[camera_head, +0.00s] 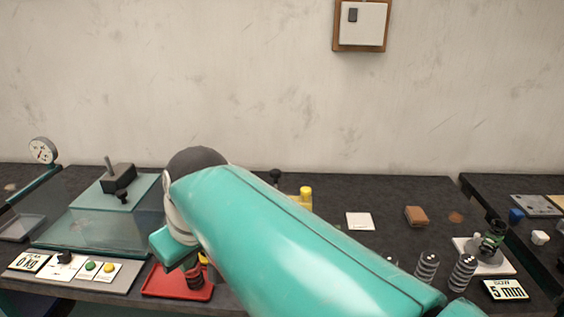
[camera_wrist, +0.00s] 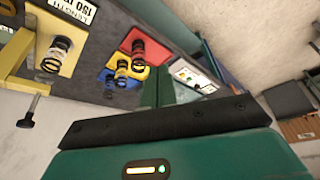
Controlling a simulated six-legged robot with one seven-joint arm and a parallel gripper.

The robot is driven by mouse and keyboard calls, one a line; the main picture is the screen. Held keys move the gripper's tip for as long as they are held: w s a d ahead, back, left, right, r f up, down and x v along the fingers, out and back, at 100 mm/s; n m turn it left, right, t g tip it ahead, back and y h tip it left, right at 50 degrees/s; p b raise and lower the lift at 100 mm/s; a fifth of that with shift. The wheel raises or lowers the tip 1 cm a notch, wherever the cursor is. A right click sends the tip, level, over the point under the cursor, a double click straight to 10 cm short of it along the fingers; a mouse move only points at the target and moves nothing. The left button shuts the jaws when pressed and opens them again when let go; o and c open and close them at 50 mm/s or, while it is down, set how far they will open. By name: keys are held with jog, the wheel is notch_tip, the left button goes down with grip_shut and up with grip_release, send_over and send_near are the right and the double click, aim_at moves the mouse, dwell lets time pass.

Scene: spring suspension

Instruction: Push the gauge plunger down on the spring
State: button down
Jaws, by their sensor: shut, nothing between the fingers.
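In the wrist view a yellow stand (camera_wrist: 50,68) at the upper left holds a coil spring (camera_wrist: 58,50) beside a sign reading LENGTH 150. A black-knobbed rod (camera_wrist: 33,107) sticks out near it and looks like the gauge plunger, though I cannot be sure. In the head view a yellow post (camera_head: 306,196) and a black knob (camera_head: 275,175) show behind my arm; the rest there is hidden. My gripper (camera_wrist: 170,85) is shut and empty, apart from the yellow stand. In the head view my gripper (camera_head: 174,250) is over the red tray (camera_head: 165,285), partly hidden by my arm.
Springs stand on the red, blue and yellow patches; one spring (camera_wrist: 138,46) is on red. More springs (camera_head: 427,268) and a 5 min sign (camera_head: 504,289) are right. A gap separates the right-hand table.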

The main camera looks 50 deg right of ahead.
jog(key=w+d+r+n+y, duration=0.1)
jog(key=w+d+r, duration=0.3)
jog(key=d, duration=0.5)
jog(key=w+d+r+n+y, duration=0.2)
jog(key=w+d+r, duration=0.25)
jog(key=d, duration=0.35)
jog(key=s+d+r+n+t+y, duration=0.1)
jog(key=s+d+r+n, duration=0.1)
jog(key=d, duration=0.8)
jog(key=s+d+r+n+t+y, duration=0.1)
jog(key=s+d, duration=0.3)
jog(key=d, duration=0.6)
jog(key=shift+d+r+n+t, duration=0.3)
jog(key=shift+r+n, duration=0.3)
jog(key=shift+r, duration=0.3)
jog(key=shift+a+f, duration=0.1)
jog(key=shift+a, duration=0.05)
send_over(271, 172)
jog(key=s+d, duration=0.2)
notch_tip(271, 172, down, 7)
notch_tip(271, 172, down, 4)
jog(key=shift+r, duration=0.1)
